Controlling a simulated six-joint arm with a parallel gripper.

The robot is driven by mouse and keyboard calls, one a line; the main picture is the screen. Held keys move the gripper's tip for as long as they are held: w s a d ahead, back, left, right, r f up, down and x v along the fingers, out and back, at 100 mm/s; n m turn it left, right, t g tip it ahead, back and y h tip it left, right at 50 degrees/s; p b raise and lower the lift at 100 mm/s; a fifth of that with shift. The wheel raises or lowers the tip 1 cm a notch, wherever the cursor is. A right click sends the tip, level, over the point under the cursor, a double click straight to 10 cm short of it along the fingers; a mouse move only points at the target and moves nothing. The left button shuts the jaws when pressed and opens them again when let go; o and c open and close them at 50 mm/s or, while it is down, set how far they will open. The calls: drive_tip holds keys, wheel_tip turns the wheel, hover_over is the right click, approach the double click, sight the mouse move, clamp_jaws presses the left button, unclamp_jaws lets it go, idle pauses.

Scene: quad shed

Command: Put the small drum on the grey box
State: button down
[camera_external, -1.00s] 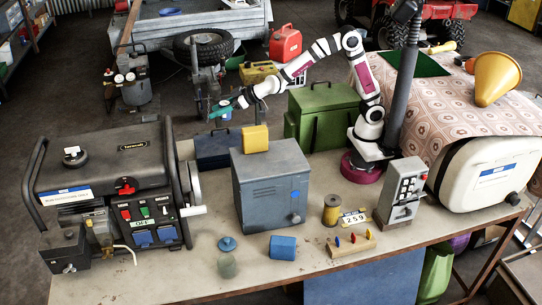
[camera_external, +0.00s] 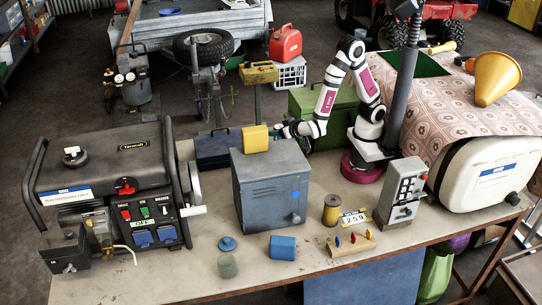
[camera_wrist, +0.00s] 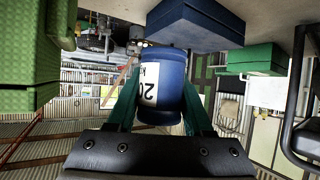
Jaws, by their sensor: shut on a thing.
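The small drum (camera_wrist: 165,85) is blue with a white label showing "20". In the wrist view it sits between the green fingers of my gripper (camera_external: 279,131), which is shut on it. In the external view the gripper is just behind the grey box (camera_external: 268,190), right of the yellow block on top of it; the drum is mostly hidden there. The grey box stands on the bench, with a side vent and a blue tag. The yellow block (camera_external: 254,138) rests on the back left of its top; the rest of the top looks clear.
A green chest (camera_external: 325,105) stands behind, near my arm. A blue box (camera_external: 213,150) lies left of the grey box. A generator (camera_external: 110,190) fills the left side. A brass-coloured spool (camera_external: 331,210) and a grey switch box (camera_external: 402,193) stand to the right.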

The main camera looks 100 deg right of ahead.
sight(279, 138)
wheel_tip(279, 138, down, 11)
drive_tip(key=shift+r, duration=0.15)
drive_tip(key=shift+c, duration=1.5)
unclamp_jaws()
drive_tip(key=v, duration=0.3)
drive_tip(key=shift+w, duration=0.15)
wheel_tip(279, 138, up, 7)
